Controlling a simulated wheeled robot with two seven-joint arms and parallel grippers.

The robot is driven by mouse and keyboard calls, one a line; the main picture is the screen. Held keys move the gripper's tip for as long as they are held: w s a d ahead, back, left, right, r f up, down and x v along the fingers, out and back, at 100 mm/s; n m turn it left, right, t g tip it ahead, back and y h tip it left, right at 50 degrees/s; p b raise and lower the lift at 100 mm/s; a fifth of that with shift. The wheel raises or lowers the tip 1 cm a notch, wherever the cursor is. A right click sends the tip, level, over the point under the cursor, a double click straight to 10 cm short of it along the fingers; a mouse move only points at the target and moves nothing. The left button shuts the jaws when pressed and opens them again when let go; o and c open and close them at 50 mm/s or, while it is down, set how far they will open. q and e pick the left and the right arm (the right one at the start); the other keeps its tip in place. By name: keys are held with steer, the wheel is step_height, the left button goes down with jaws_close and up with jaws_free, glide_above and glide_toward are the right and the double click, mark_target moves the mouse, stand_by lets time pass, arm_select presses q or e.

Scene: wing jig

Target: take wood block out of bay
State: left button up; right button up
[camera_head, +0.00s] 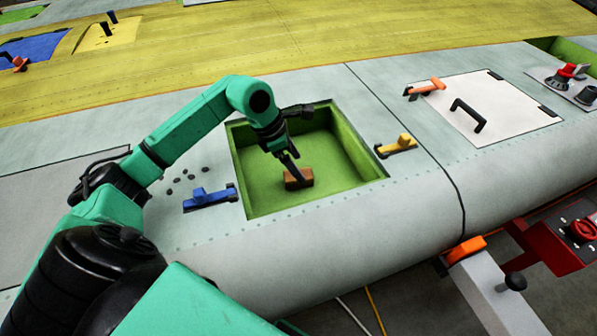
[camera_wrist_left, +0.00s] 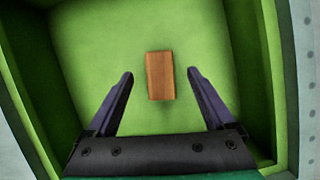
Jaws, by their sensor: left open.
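The wood block (camera_head: 299,180) is a small brown block lying on the floor of the green bay (camera_head: 355,150), near its front wall. It also shows in the left wrist view (camera_wrist_left: 160,76), upright in the picture and clear of the bay walls. My left gripper (camera_head: 296,172) reaches down into the bay over the block. In the left wrist view the two fingers (camera_wrist_left: 160,75) are open, one on each side of the block, with a gap on both sides. The fingertips partly cover the block in the head view. My right gripper is not in view.
A blue clamp (camera_head: 210,198) sits left of the bay and a yellow clamp (camera_head: 397,146) right of it. A white panel with a black handle (camera_head: 468,115) and an orange clamp (camera_head: 425,88) lie farther right. The bay walls surround my gripper.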

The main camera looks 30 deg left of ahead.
mark_target(305, 173)
arm_select(q)
steer(key=p+x, duration=0.3)
steer(key=x, duration=0.1)
steer(key=shift+w+d+f, duration=0.15)
steer(key=shift+w, duration=0.1)
steer(key=shift+d+f, duration=0.15)
steer(key=shift+f, duration=0.25)
jaws_close()
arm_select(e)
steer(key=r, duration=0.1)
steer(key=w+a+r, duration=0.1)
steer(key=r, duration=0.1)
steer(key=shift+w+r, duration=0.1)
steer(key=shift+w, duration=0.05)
